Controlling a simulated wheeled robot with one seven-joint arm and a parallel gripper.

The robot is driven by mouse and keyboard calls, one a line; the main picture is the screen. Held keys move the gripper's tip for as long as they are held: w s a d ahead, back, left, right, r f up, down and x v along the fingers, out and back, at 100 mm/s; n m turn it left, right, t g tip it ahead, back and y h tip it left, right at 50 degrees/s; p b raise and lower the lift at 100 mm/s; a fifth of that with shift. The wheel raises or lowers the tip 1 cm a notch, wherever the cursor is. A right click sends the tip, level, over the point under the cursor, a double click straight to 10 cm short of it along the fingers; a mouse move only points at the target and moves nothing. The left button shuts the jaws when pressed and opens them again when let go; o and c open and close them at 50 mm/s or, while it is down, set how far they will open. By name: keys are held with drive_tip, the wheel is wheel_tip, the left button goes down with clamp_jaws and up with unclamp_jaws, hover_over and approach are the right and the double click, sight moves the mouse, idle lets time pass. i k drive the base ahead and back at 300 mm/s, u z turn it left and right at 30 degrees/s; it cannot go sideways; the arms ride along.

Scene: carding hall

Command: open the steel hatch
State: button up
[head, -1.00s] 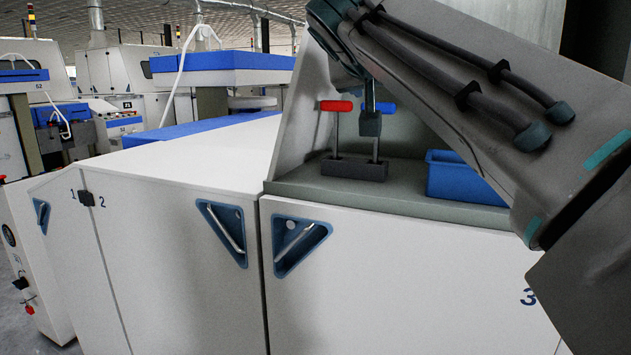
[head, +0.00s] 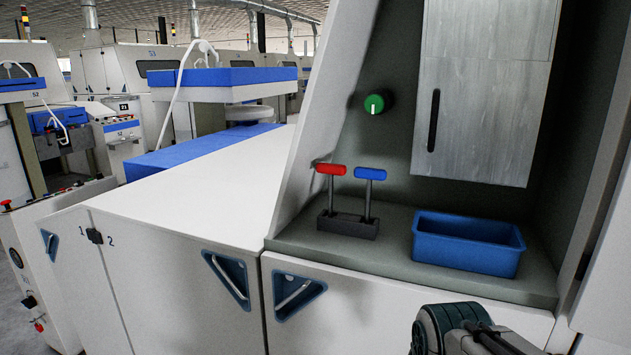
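The steel hatch (head: 485,115) is a grey brushed-metal panel on the back wall of the recess at the upper right of the head view. It looks shut. A dark vertical bar handle (head: 433,121) sits near its left edge. A similar grey panel (head: 490,28) is directly above it, divided by a thin seam. A rounded dark teal part of my arm shows at the bottom edge, right of centre. My gripper's fingers are out of the picture, and nothing covers the hatch or its handle.
Below the hatch, a blue open bin (head: 468,246) stands on the grey-green ledge (head: 390,262). Left of it are a red-handled lever (head: 331,170) and a blue-handled lever (head: 370,174). A green knob (head: 375,103) is on the wall left of the hatch. White cabinet doors are below.

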sight(479, 120)
drive_tip(key=z, duration=0.8)
drive_tip(key=i, duration=0.35)
drive_tip(key=u, duration=0.65)
